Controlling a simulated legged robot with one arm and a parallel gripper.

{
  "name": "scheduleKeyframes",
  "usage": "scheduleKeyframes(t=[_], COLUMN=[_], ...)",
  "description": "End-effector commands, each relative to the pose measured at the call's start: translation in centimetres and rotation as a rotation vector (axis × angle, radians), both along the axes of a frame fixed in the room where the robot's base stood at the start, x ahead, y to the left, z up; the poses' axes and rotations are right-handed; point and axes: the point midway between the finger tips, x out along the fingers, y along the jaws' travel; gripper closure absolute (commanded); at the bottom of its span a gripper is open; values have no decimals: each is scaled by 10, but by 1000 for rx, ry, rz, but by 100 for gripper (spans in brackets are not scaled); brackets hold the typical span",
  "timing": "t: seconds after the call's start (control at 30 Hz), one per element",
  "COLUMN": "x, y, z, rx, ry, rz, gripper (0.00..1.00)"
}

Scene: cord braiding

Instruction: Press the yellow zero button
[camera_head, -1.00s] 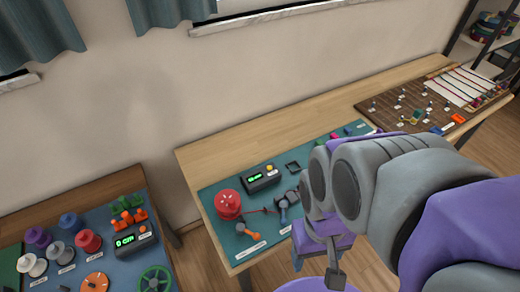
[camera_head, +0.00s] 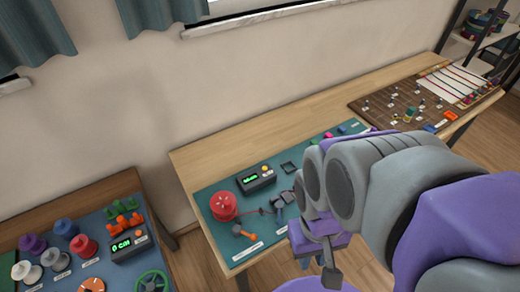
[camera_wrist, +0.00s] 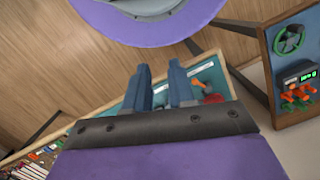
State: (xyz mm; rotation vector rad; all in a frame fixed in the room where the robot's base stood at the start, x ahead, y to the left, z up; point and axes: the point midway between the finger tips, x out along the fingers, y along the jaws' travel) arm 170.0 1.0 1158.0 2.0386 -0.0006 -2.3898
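A small yellow button (camera_head: 265,168) sits on top of a black box with a green display (camera_head: 256,181), on the teal mat of the middle table. My gripper (camera_head: 331,262) hangs in front of that table, below and right of the box and apart from it. In the wrist view my gripper's two blue-grey fingers (camera_wrist: 160,68) stand apart with nothing between them. The yellow button cannot be made out in the wrist view.
A red spool (camera_head: 223,206) and an orange-handled tool (camera_head: 243,232) lie near the box. The left table holds several spools and another display box (camera_head: 130,245) with an orange-red button. A brown pegboard (camera_head: 400,105) is at the far right.

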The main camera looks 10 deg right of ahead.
Motion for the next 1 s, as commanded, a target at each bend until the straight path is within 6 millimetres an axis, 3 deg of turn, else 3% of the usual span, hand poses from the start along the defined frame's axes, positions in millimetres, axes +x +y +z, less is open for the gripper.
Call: scheduleKeyframes(t=[0.23, 1.0], x=[0, 0], y=[0, 0], z=[0, 0], rx=[0, 0], ry=[0, 0], rz=[0, 0], gripper=[100, 100])
